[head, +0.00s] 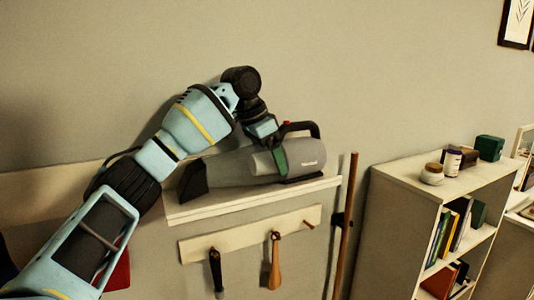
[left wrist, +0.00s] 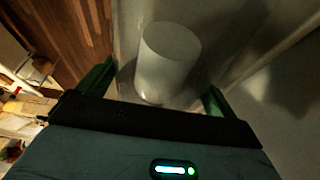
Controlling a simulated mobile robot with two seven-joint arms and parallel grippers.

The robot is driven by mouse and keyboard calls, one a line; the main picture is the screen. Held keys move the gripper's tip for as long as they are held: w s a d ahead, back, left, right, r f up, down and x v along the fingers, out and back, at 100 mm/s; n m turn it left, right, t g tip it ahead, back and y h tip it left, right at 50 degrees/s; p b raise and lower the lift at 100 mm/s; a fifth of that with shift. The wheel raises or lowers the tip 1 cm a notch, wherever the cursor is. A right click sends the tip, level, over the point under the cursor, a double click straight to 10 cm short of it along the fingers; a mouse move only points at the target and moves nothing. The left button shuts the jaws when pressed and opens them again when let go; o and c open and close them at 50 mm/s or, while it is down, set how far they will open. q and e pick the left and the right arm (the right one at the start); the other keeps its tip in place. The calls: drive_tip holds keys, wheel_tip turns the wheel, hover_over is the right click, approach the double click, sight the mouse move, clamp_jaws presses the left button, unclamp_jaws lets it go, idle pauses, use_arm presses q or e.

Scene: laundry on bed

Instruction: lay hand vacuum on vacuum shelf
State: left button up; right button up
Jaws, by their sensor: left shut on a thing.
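The grey hand vacuum (head: 238,168) lies lengthwise along the white vacuum shelf (head: 255,197) on the wall. Its dark nozzle points left and its black handle with a red button is at the right. Its underside is at the shelf top; I cannot tell whether all of it touches. My left gripper (head: 268,150) comes from above and behind and is shut on the vacuum's body, with a green finger on the near side. In the left wrist view, the vacuum's pale cylinder (left wrist: 168,62) is between the green fingers of my left gripper (left wrist: 155,90). My right gripper is out of view.
Below the shelf, a peg rail (head: 248,235) holds a dark-handled tool (head: 216,272) and an orange-brown tool (head: 274,262). A wooden pole (head: 345,225) stands right of the shelf. A bookcase (head: 392,240) with books and small jars stands farther right.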

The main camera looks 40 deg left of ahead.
use_arm(q)
drive_tip(key=shift+r, duration=0.3)
drive_tip(key=o, duration=1.5)
drive_tip(key=shift+s, duration=0.1)
drive_tip(key=shift+o, duration=0.2)
drive_tip(key=shift+f, duration=0.2)
drive_tip(key=shift+v, duration=4.05)
drive_tip(key=shift+d, duration=0.1)
